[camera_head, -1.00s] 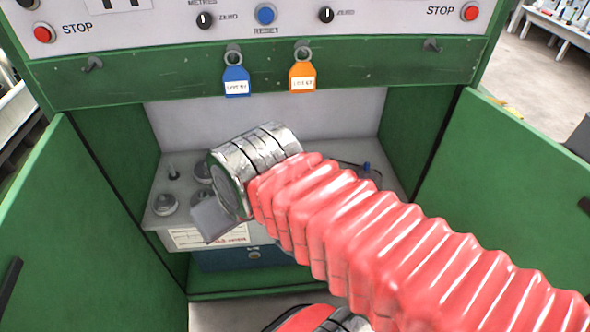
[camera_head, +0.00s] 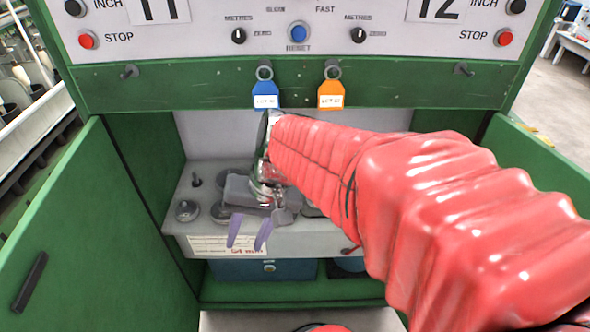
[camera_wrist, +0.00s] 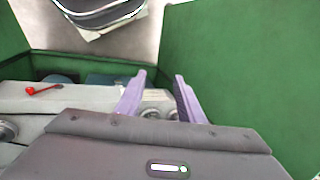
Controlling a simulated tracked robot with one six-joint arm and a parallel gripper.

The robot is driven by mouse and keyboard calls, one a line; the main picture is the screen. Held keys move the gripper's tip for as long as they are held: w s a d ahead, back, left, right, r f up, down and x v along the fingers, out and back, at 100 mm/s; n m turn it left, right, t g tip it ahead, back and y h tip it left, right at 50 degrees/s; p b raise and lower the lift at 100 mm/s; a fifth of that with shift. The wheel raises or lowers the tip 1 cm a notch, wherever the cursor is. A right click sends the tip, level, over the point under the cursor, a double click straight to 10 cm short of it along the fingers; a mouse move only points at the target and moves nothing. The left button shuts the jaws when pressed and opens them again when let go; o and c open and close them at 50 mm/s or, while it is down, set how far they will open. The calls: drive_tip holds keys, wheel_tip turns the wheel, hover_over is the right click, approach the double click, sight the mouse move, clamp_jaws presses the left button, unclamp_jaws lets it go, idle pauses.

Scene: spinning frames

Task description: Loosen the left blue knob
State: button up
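My gripper (camera_head: 250,244) is in the cabinet opening in the head view, in front of the grey shelf, with its two purple fingers pointing down and apart. In the wrist view the fingers (camera_wrist: 160,92) are also spread, with nothing held between them. A pale round fitting (camera_wrist: 153,112) shows beyond and between them, partly hidden by the gripper body. My red-sleeved arm covers the right part of the shelf in the head view.
Grey round fittings (camera_head: 187,210) stand on the left of the grey shelf (camera_head: 185,235). A blue box (camera_head: 290,271) sits below it. Open green doors flank the opening, left (camera_head: 85,230) and right (camera_head: 545,160). A blue tag (camera_head: 265,88) and an orange tag (camera_head: 331,88) hang above.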

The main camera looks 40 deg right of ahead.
drive_tip(key=w+d+f+m+t+y, duration=0.35)
drive_tip(key=w+d+f+m, duration=0.2)
drive_tip(key=d+m, duration=0.2)
drive_tip(key=w+d+f+m+t+y, duration=0.2)
drive_tip(key=w+d+f+m+y, duration=0.2)
drive_tip(key=w+d+f+m, duration=0.25)
drive_tip(key=s+d+f+m+t+h, duration=0.1)
drive_tip(key=d+f+m+t+h, duration=0.1)
drive_tip(key=d, duration=0.6)
drive_tip(key=s+d+f+m+t+h, duration=0.2)
drive_tip(key=d+f+m+t+h, duration=0.1)
drive_tip(key=d+f+m, duration=0.3)
drive_tip(key=s+d+f+m+t+h, duration=0.2)
drive_tip(key=d+f+m+t, duration=0.2)
drive_tip(key=d, duration=0.6)
drive_tip(key=shift+s+d+f+m+t+h, duration=0.15)
drive_tip(key=shift+m+t, duration=0.15)
drive_tip(key=shift+m, duration=0.25)
drive_tip(key=shift+s+d+f+m+t+h, duration=0.15)
drive_tip(key=shift+m+t, duration=0.1)
drive_tip(key=shift+m, duration=0.3)
drive_tip(key=shift+w, duration=0.1)
drive_tip(key=shift+w+a, duration=0.1)
drive_tip(key=shift+w, duration=0.05)
